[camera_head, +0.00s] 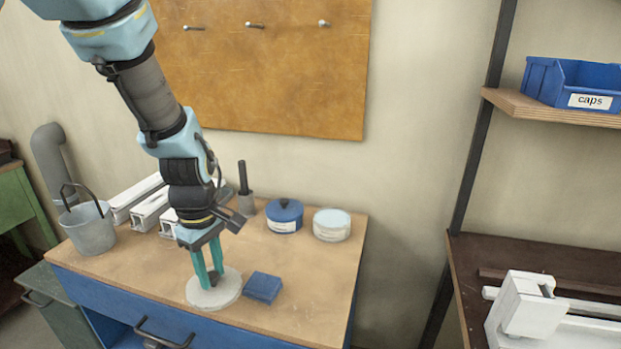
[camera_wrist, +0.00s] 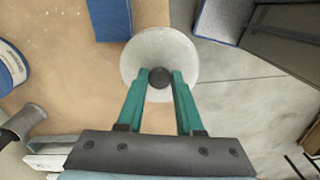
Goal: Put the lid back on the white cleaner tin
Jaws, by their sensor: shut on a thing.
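A round white lid (camera_head: 228,291) with a dark knob lies on the wooden bench near its front edge. It also shows in the wrist view (camera_wrist: 137,50). My gripper (camera_head: 210,281) points down over the lid, its teal fingers shut on the dark knob (camera_wrist: 159,77). I cannot tell whether the lid is lifted off the bench. The white cleaner tin (camera_head: 332,226) stands at the back right of the bench, with a pale blue top face and a label on its side.
A blue tin with a knobbed lid (camera_head: 284,216) stands just left of the white tin. A blue block (camera_head: 263,288) lies right of the white lid. A grey bucket (camera_head: 90,230), white profiles (camera_head: 150,210) and a dark-handled tool (camera_head: 244,190) stand left. Bare bench lies between lid and tins.

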